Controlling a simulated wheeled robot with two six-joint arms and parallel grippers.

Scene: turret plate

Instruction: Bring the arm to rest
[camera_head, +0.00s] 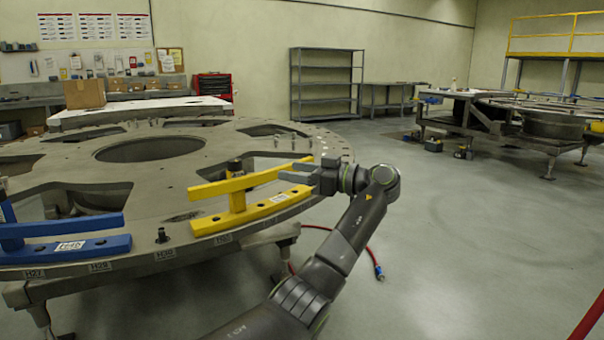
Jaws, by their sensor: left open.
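My left gripper (292,170) is at the end of the dark arm that rises from the bottom of the picture. Its fingers point left over the right rim of the turret plate (160,195). It is open, with its fingers beside the right end of a yellow bracket (238,201). I cannot tell whether a finger touches the bracket. The bracket stands upright on the plate's front rim, with a raised bar above a base bar. My right gripper is not in view.
A blue bracket (65,248) stands on the rim at the left. A red hose (371,257) lies on the floor behind my forearm. Grey shelving (327,85) and a workbench (450,115) stand farther back.

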